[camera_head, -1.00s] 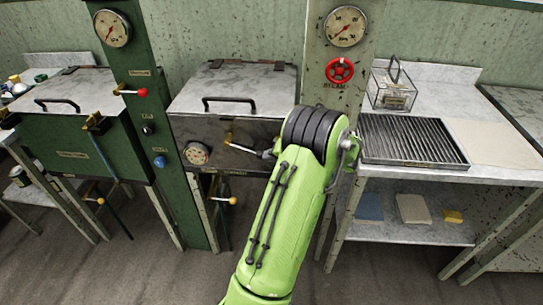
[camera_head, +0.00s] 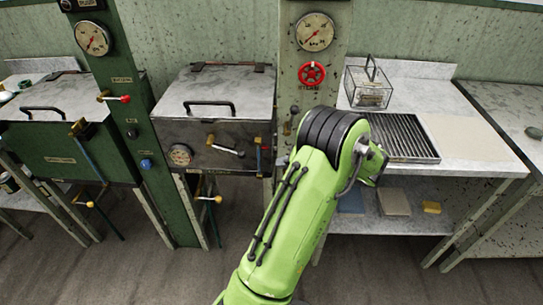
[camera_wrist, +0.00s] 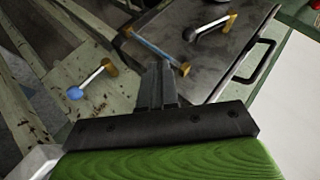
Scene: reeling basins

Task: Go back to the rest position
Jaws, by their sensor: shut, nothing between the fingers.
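My green arm (camera_head: 283,222) rises from the bottom middle of the head view, its black-ringed joint in front of the right basin's side and the worktable. My gripper is hidden behind the arm there. In the wrist view my gripper (camera_wrist: 158,84) shows its two dark fingers together with nothing between them. The fingers overlap the view of the basin's dark front (camera_wrist: 207,68). I cannot tell whether they touch it. A brass-ended lever (camera_wrist: 210,25), a blue rod (camera_wrist: 155,48) and a blue-knobbed lever (camera_wrist: 93,80) show around them.
The grey-lidded right basin (camera_head: 216,92) is closed. A green basin (camera_head: 55,148) stands left, beyond a green post (camera_head: 130,110) with a gauge. A red steam wheel (camera_head: 312,74) is behind my arm.

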